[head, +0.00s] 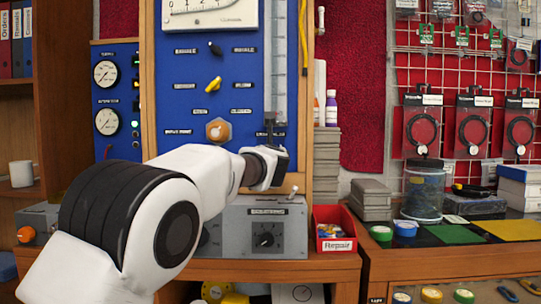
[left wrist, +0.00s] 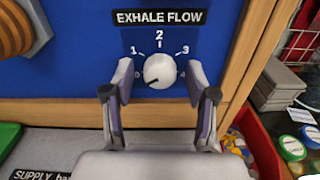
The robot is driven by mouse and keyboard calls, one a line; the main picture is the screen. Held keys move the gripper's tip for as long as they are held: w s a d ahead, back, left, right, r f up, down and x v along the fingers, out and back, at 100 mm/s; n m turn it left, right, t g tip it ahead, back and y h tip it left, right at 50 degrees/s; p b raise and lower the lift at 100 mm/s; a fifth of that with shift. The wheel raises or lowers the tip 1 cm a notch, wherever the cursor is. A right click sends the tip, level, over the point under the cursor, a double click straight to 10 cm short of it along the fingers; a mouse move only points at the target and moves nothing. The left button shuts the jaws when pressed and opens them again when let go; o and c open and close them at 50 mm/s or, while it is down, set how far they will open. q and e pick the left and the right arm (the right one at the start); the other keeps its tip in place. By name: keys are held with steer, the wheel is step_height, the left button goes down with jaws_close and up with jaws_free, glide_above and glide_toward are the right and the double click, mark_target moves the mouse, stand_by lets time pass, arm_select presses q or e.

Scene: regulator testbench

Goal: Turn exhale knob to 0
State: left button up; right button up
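The exhale knob (left wrist: 160,71) is a round white knob on the blue panel, under the label "EXHALE FLOW". A dark mark on it points to the lower left. My left gripper (left wrist: 158,90) is open, one finger on each side of the knob, with gaps between the fingers and the knob. In the head view my left gripper (head: 270,167) is at the panel's lower right and hides the knob. My right gripper is not in view.
A wooden frame (left wrist: 235,60) edges the panel on the right. A grey box with a dial (head: 262,238) stands below, beside a red Repair bin (head: 335,232). A hexagonal brass fitting (head: 218,131) is left of the gripper. Gauges (head: 107,121) are further left.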

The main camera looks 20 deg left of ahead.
arm_select(q)
steer(key=v, duration=1.2)
